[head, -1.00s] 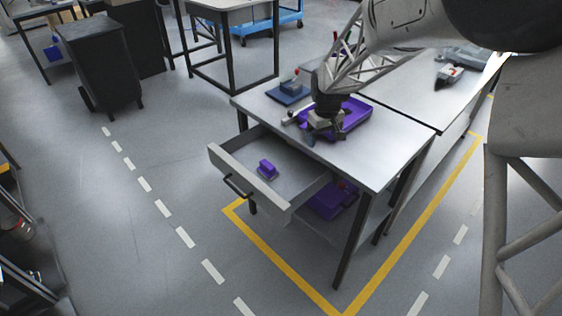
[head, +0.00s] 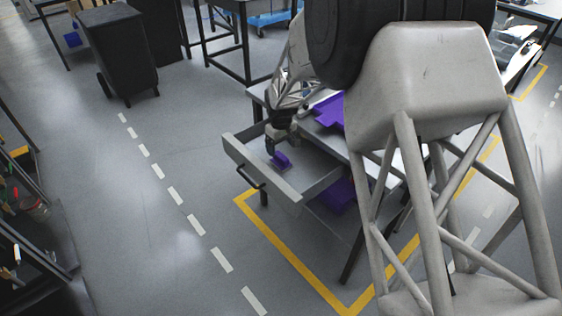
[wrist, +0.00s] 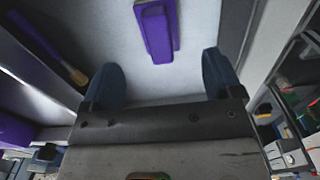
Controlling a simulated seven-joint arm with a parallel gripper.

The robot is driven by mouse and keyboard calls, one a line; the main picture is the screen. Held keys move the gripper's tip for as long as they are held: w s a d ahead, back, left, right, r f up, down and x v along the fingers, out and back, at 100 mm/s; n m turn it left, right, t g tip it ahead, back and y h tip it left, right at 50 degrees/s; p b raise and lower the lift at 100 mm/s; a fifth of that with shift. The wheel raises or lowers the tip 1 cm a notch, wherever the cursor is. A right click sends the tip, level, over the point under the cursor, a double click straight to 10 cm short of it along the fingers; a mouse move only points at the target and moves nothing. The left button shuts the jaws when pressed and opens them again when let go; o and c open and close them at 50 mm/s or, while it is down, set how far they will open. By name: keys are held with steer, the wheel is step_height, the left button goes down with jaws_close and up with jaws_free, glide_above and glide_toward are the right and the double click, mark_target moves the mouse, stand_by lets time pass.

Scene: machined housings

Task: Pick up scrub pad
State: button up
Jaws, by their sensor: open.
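The scrub pad (head: 280,159) is a small purple block with a raised grip. It lies in the open drawer (head: 312,166) of the metal table. In the wrist view the purple pad (wrist: 157,30) lies on the pale drawer floor, beyond the fingertips and near the middle between them. My gripper (wrist: 163,75) is open, with its two dark blue fingers spread and nothing between them. In the head view my gripper (head: 277,145) is over the drawer, close to the pad.
The drawer's front wall and handle (head: 243,176) stand on the near left side. A purple tray (head: 330,111) sits on the tabletop, partly hidden by my arm. Floor left of the drawer is clear.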

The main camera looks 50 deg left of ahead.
mark_target(281, 155)
steer(key=shift+f, duration=0.1)
steer(key=shift+f, duration=1.2)
steer(key=shift+f, duration=0.1)
steer(key=shift+w+a+f, duration=0.1)
steer(key=shift+f, duration=2.4)
steer(key=c, duration=1)
steer(key=shift+r, duration=0.1)
steer(key=shift+r, duration=4.95)
